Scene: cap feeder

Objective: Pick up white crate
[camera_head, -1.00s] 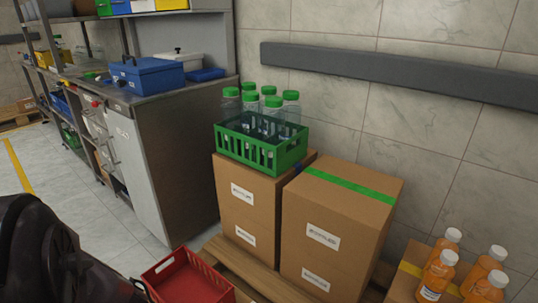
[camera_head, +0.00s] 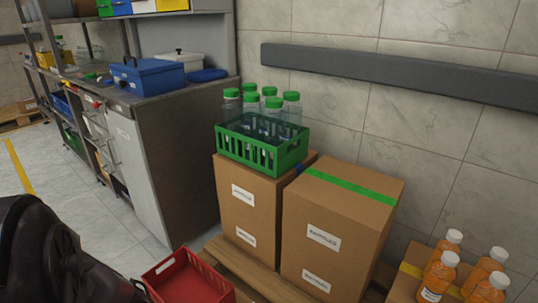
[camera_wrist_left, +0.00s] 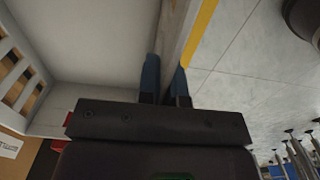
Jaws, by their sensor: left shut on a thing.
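The white crate (camera_wrist_left: 105,45) shows in the left wrist view, with its pale inside filling the upper left and a slatted wall at the far left. My left gripper (camera_wrist_left: 166,72) has its two blue fingers on either side of the crate's near-vertical wall edge and is shut on it. Most of the crate is out of frame, and I cannot tell whether it is lifted. In the head view I do not see the white crate or the gripper fingers. My right gripper is not in view.
A red crate (camera_head: 190,279) sits at the bottom centre of the head view. A green crate (camera_head: 284,155) with several bottles stands on cardboard boxes (camera_head: 340,218) on a pallet. Orange bottles (camera_head: 440,275) stand at lower right.

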